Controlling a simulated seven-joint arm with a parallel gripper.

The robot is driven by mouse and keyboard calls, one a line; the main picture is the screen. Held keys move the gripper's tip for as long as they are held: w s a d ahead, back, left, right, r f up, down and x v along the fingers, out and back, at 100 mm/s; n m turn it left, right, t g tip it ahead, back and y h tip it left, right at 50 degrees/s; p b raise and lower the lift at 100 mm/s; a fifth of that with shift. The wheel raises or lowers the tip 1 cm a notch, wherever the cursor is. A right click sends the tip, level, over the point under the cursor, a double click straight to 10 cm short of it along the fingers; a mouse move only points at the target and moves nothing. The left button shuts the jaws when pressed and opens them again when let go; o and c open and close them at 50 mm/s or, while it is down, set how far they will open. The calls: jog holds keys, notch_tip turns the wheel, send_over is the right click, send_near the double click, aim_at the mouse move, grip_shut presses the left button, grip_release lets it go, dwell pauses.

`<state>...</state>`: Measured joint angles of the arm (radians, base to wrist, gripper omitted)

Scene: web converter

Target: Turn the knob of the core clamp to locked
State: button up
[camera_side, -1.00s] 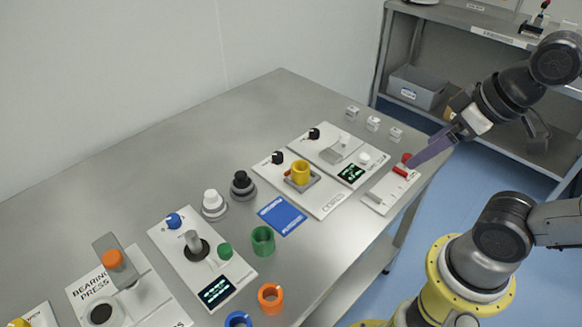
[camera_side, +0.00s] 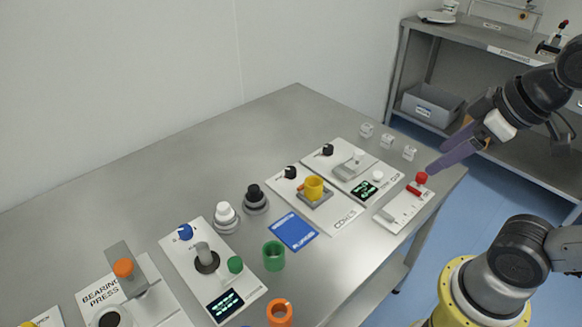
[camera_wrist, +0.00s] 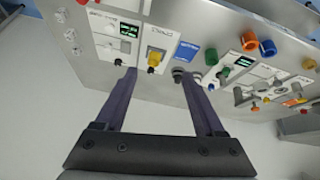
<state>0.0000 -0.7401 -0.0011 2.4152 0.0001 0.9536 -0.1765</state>
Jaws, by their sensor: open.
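Several white panels lie on the steel table; no label I can read says core clamp, so I cannot tell for sure which knob is its own. One panel (camera_side: 341,217) bears a yellow ring (camera_side: 314,187) on a grey block and a black knob (camera_side: 291,172). Another panel (camera_side: 176,251) bears a blue knob (camera_side: 186,231), a grey post and a green knob (camera_side: 235,264). My gripper (camera_side: 436,160) is open and empty, above the table's right end by a red-knobbed strip (camera_side: 400,215). In the wrist view, a black knob (camera_wrist: 152,70) appears between the purple fingertips, well beyond them.
A panel (camera_side: 345,186) with a black knob (camera_side: 327,150) and display stands behind the yellow-ring panel. A blue card (camera_side: 294,233), green ring (camera_side: 273,257) and orange ring (camera_side: 280,312) lie in front. Small white blocks (camera_side: 388,141) line the back right. The table's back left is clear.

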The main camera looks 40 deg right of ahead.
jog(key=w+r+n, duration=0.3)
jog(key=w+r, duration=0.4)
jog(key=w, duration=0.2)
jog(key=n+g, duration=0.4)
jog(key=g, duration=0.2)
send_over(291, 169)
notch_tip(291, 169, down, 20)
jog(key=r, duration=0.1)
notch_tip(291, 169, down, 14)
jog(key=shift+f, duration=0.25)
grip_shut()
